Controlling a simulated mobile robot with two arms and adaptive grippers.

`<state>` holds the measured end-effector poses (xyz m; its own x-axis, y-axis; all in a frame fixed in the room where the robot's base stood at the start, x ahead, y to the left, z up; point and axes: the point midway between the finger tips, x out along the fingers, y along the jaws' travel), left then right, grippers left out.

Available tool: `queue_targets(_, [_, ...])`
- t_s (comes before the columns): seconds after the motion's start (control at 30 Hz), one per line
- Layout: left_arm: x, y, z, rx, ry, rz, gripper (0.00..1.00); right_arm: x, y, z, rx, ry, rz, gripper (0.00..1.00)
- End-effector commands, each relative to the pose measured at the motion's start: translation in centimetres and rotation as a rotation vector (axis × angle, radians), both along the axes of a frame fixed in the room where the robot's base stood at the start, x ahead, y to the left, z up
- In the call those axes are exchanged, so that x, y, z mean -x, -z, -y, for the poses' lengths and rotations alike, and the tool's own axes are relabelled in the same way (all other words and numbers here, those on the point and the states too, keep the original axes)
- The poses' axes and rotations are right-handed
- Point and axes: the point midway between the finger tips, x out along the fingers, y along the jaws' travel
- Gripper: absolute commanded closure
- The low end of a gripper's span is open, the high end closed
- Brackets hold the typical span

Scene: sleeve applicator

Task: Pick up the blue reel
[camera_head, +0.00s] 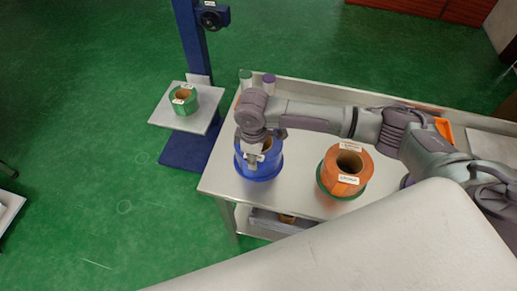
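The blue reel (262,171) stands on the left end of the metal table (303,155), with its tan core partly showing. My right arm reaches in from the right, and my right gripper (253,162) points down at the reel, over its left and middle part. The gripper overlaps the reel's rim and core in this view. Its fingertips are small and partly hidden, so I cannot tell whether they touch or grip the reel. My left gripper is not in view.
An orange reel (361,170) on a green base stands to the right on the table. A green reel (183,99) sits on a small platform (165,118) on a blue column stand (192,40). Two small cylinders (269,82) stand at the table's back left corner.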

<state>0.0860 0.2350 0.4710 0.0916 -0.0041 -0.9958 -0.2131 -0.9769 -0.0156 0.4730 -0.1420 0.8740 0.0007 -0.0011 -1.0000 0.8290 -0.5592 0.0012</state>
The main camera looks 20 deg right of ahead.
Motion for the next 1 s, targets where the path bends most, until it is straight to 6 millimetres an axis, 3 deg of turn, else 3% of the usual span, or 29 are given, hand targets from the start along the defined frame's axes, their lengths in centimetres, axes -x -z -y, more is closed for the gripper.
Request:
queue_targets(0.03, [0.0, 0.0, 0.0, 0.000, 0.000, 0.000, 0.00, 0.0, 0.0, 0.0, 0.000, 0.000, 0.000, 0.87])
queue_targets(0.13, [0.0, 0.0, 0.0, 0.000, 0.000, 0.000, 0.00, 0.0, 0.0, 0.0, 0.000, 0.000, 0.000, 1.00])
queue_targets(0.67, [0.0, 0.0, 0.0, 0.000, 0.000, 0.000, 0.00, -0.2, -0.5, -0.1, -0.003, 0.000, 0.007, 1.00])
queue_targets(1.0, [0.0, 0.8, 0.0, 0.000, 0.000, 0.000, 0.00, -0.3, -3.7, -0.1, -0.005, 0.000, 0.009, 1.00])
